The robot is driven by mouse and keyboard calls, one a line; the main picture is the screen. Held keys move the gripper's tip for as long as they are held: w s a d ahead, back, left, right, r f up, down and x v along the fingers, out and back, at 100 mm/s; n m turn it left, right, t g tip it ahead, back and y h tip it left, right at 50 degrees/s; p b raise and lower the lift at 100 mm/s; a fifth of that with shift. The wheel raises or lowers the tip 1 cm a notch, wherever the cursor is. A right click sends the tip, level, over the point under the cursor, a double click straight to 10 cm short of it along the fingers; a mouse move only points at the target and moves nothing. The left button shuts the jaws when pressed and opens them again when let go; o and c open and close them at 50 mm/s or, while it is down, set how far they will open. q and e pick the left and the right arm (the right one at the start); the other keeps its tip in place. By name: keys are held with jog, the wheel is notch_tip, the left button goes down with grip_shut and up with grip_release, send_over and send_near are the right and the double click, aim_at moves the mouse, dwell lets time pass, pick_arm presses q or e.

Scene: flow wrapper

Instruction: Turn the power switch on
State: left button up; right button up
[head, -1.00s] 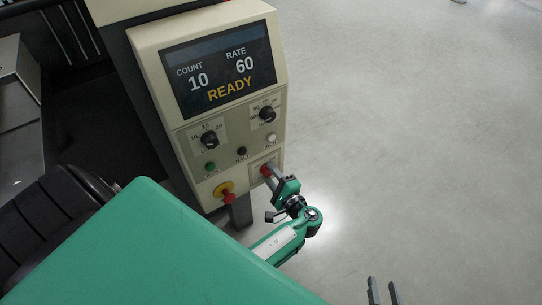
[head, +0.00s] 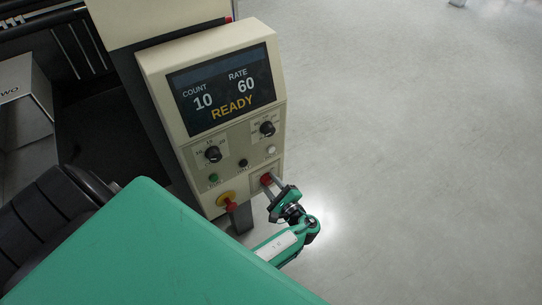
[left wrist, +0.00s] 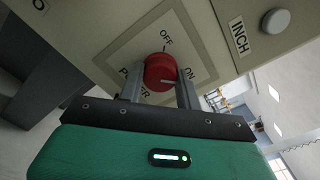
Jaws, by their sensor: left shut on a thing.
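The power switch is a round red knob (left wrist: 160,72) on a pale square plate marked OFF, ON and POWER. In the head view the knob (head: 266,179) shows low on the control panel (head: 222,118). My left gripper (left wrist: 160,86) has one finger on each side of the knob and is shut on it. The gripper (head: 271,185) also shows in the head view at the panel's lower right. My right gripper is not in view.
The panel screen (head: 220,90) reads COUNT 10, RATE 60, READY. Two black dials, a green button (head: 213,178), a black button, a white button (head: 271,150) and a red stop button (head: 230,207) on yellow are close by. Open floor lies to the right.

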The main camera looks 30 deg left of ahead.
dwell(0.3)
pick_arm(q)
jog(key=o, duration=1)
jog(key=v, duration=1.4)
jog(key=shift+f, duration=0.1)
jog(key=shift+a, duration=0.1)
